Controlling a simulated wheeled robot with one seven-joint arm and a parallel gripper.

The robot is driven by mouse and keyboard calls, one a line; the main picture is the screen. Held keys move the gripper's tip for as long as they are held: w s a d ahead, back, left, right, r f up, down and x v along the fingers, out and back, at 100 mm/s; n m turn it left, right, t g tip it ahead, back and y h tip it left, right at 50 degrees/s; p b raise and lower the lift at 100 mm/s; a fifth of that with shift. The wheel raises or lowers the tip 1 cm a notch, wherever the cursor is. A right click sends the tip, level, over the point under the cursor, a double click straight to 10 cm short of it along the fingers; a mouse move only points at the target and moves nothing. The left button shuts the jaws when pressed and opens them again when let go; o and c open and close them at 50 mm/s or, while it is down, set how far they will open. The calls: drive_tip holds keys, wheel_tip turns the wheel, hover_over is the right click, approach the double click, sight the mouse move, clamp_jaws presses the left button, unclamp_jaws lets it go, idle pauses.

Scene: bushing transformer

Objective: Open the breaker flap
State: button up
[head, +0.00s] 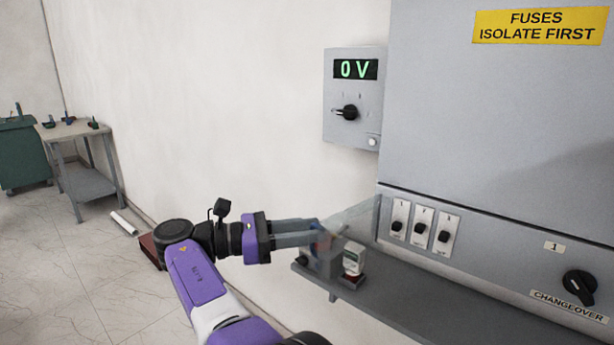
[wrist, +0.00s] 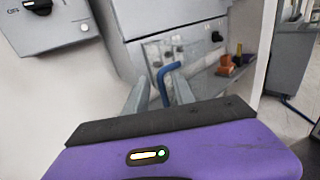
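The breaker flap (head: 350,218) appears as a pale, see-through panel at the left of the breakers in the head view. In the wrist view, the breakers show hazily behind what looks like this clear panel (wrist: 205,38). A bent blue bar (wrist: 163,84), perhaps its handle, shows between my fingers. My gripper (head: 322,236) is beside the flap's outer left side, its fingers pointing right. In the wrist view my gripper (wrist: 160,92) has its fingers apart, with gaps beside the blue bar. Contact cannot be told. The fingertips are partly blurred in the head view.
Three numbered breakers (head: 423,228) sit on the grey cabinet (head: 480,120). A narrow grey shelf (head: 400,308) below holds a small white-and-red item (head: 354,258). A 0 V meter box (head: 353,98) hangs above. A changeover knob (head: 580,287) is at right. Floor at left is mostly clear.

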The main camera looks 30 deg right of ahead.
wheel_tip(320, 180, up, 19)
idle(0.8)
